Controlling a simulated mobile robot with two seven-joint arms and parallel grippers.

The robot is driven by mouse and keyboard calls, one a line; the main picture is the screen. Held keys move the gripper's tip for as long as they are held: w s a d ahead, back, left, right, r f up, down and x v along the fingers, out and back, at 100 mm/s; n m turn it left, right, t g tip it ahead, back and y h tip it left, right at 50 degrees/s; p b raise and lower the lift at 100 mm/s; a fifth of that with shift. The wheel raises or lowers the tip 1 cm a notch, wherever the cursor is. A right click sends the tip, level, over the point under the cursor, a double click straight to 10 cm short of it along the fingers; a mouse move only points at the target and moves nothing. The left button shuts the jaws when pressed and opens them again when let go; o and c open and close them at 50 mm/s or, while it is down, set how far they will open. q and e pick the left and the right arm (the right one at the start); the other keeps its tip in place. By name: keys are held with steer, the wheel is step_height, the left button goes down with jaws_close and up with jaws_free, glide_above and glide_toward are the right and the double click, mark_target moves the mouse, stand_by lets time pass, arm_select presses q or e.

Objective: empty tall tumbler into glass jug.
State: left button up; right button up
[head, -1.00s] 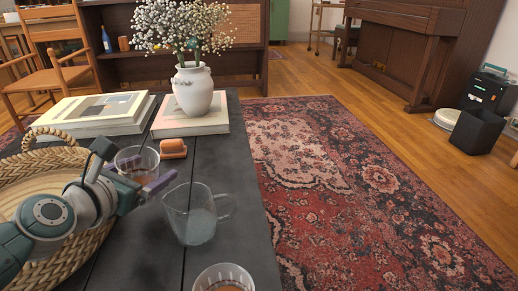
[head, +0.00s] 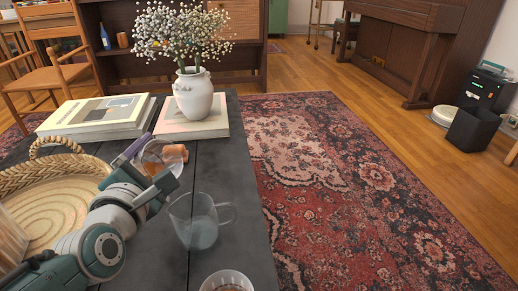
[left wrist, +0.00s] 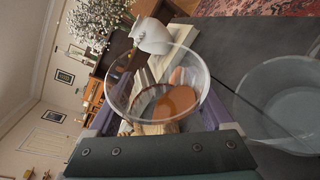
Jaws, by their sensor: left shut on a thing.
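My left gripper (head: 157,163) is shut on a clear tumbler (head: 162,158). The tumbler is tilted well over to the side, left of and above the glass jug (head: 198,226). In the left wrist view, the tumbler (left wrist: 118,90) shows its wide rim, with brown-orange colour seen in or through it. I cannot tell how much of that is liquid. The jug stands upright on the dark table, its handle to the right; it also shows in the left wrist view (left wrist: 290,88). I see no stream between tumbler and jug. My right gripper is out of view.
Another glass (head: 227,281) with brownish contents stands at the near table edge. A woven tray (head: 50,170) lies left. The dark table (head: 225,165) has bare room around the jug.

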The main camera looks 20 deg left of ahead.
mark_target(166, 149)
arm_select(q)
steer(key=shift+f+m+t+y+b, duration=0.2)
steer(key=shift+m+t+y+b, duration=0.1)
steer(key=shift+m+b, duration=0.65)
steer(key=shift+d+r, duration=0.1)
steer(key=shift+r, duration=0.15)
steer(key=shift+m, duration=0.35)
steer(key=shift+d+r+m+t+b, duration=0.1)
steer(key=shift+r+m+t+b, duration=0.2)
steer(key=shift+m, duration=0.1)
steer(key=shift+d+r, duration=0.1)
steer(key=shift+d, duration=0.05)
steer(key=shift+d+r+m+t, duration=0.3)
steer(key=shift+d+m+t, duration=0.15)
steer(key=shift+m, duration=0.35)
steer(key=shift+d+r+m+y+b, duration=0.25)
steer(key=shift+r+m+y+b, duration=0.15)
steer(key=shift+m, duration=0.4)
